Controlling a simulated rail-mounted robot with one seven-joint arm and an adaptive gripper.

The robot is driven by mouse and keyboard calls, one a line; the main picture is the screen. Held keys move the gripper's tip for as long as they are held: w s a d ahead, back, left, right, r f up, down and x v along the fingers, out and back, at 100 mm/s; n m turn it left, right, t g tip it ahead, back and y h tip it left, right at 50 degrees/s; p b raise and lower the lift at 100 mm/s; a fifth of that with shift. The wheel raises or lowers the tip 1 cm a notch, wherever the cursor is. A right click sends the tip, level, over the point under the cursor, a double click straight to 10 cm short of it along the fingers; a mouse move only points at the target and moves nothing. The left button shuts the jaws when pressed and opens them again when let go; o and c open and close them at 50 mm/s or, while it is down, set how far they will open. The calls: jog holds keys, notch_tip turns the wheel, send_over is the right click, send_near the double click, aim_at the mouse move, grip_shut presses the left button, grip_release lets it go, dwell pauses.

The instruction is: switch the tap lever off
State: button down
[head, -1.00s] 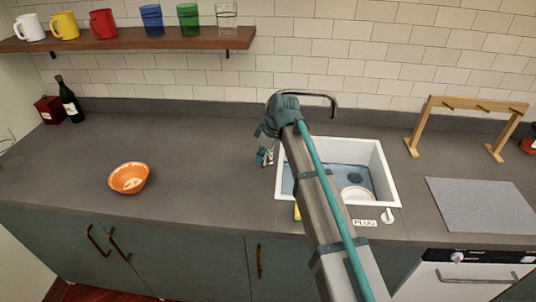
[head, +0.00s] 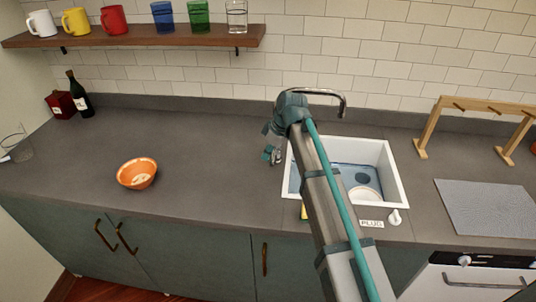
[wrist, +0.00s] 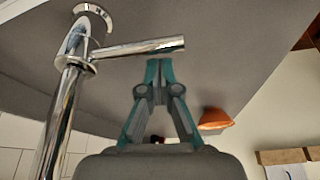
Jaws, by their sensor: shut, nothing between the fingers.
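The chrome tap stands behind the sink; its curved spout (head: 338,98) shows past my arm in the head view. In the wrist view the tap's post (wrist: 58,125) is at left, and its straight chrome lever (wrist: 135,48) sticks out sideways to the right. My gripper (wrist: 160,64) is shut and empty, its fingertips right by the outer part of the lever. I cannot tell whether they touch it. In the head view my gripper (head: 271,154) is low over the counter, just left of the sink; my arm hides the tap's base.
The white sink (head: 398,185) holds a round pale dish (head: 364,194). An orange bowl (head: 137,173) sits on the counter at left. A wooden rack (head: 432,128) and grey mat (head: 490,207) are at right. The counter between bowl and gripper is clear.

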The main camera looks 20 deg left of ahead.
notch_tip(320, 180, up, 10)
jog(key=b, duration=0.2)
dwell(0.3)
jog(key=shift+f, duration=0.1)
